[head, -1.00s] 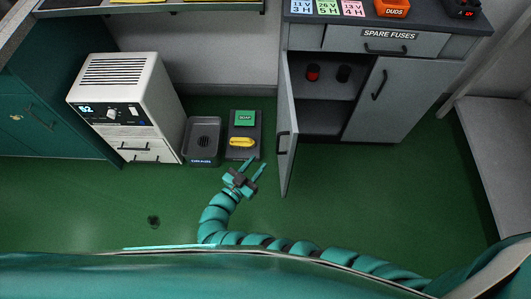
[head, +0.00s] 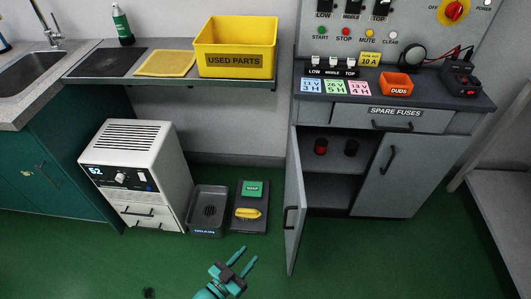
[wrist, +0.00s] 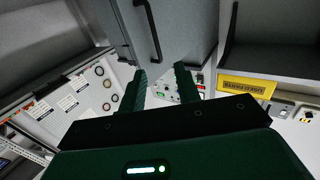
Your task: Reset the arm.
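My gripper (head: 245,257) shows at the bottom middle of the head view. Its two teal fingers are spread apart with nothing between them. It is in front of the dark mat with the green soap and yellow brush, and left of the open cabinet door (head: 294,212). In the wrist view the two fingers (wrist: 160,88) also stand apart and empty, with a grey cabinet door and handle (wrist: 148,30) beyond them. Most of my arm is below the head view's lower edge.
The open door juts into the floor space on the right. A white machine (head: 140,175), a grey tray (head: 207,210) and the mat (head: 249,227) stand by the wall. A yellow bin (head: 235,60) sits on the shelf above.

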